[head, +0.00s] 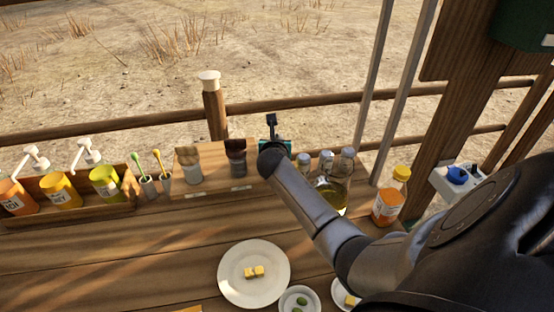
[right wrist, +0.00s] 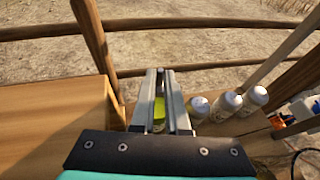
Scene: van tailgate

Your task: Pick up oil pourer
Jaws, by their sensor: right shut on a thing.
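The oil pourer (right wrist: 159,113), with yellow-green oil inside and a dark narrow top, is between the two fingers of my right gripper (right wrist: 160,98) in the right wrist view. The gripper is shut on it. In the head view my right gripper (head: 271,122) is at the back edge of the wooden counter, right of the box with two jars. My own wrist and forearm hide most of the gripper there, and I cannot make out the held pourer clearly. My left gripper is not in view.
An orange bottle (head: 388,205) is further right. A wooden box (head: 213,158) is left. A plate (head: 235,288) with yellow cubes lies in front. A rail (head: 310,103) runs behind.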

